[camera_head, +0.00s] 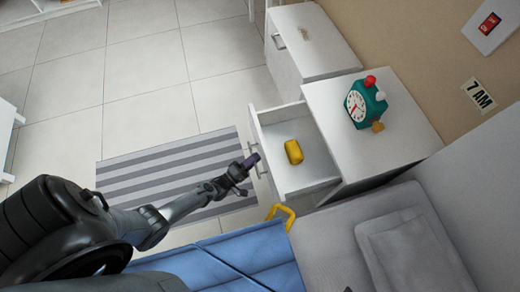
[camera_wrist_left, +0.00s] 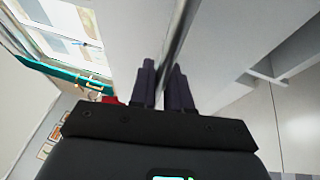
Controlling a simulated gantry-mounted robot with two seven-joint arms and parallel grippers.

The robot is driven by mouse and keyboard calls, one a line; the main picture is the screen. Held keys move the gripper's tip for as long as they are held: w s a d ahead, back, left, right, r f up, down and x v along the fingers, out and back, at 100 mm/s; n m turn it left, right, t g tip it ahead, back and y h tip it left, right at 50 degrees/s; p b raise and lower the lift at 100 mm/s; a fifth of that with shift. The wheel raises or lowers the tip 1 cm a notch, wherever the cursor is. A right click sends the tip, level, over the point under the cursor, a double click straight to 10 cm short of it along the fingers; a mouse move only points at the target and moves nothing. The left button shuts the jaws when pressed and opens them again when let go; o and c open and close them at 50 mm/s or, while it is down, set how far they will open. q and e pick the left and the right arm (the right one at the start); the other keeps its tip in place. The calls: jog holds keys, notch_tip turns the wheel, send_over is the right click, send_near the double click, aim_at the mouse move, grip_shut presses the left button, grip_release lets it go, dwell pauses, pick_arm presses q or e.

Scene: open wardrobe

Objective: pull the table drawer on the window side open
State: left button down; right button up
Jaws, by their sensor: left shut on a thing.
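The white bedside table (camera_head: 385,145) has its drawer (camera_head: 306,178) pulled out, showing the inside. A yellow object (camera_head: 294,152) lies in the drawer. My left gripper (camera_head: 250,161) is at the drawer's front, at its metal handle (camera_head: 257,158). In the left wrist view the two dark fingers of my left gripper (camera_wrist_left: 163,88) stand on either side of the metal bar of the handle (camera_wrist_left: 176,35), shut on it. The gripper partly hides the handle in the head view. My right gripper is not in view.
A green alarm clock (camera_head: 366,104) stands on the table top. Another white cabinet (camera_head: 310,42) stands behind. A bed with blue bedding (camera_head: 235,255) is near the drawer. A striped rug (camera_head: 150,172) lies on the clear tiled floor. A window (camera_wrist_left: 62,25) shows in the left wrist view.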

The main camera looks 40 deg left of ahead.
pick_arm(q)
jog(key=shift+r, duration=0.1)
jog(key=c, duration=1.4)
grip_release()
jog(key=shift+c, duration=0.2)
jog(key=shift+s, duration=0.15)
jog(key=v, duration=1)
jog(key=shift+s+f+p, duration=0.2)
jog(key=shift+s+p, duration=0.1)
jog(key=shift+p, duration=0.15)
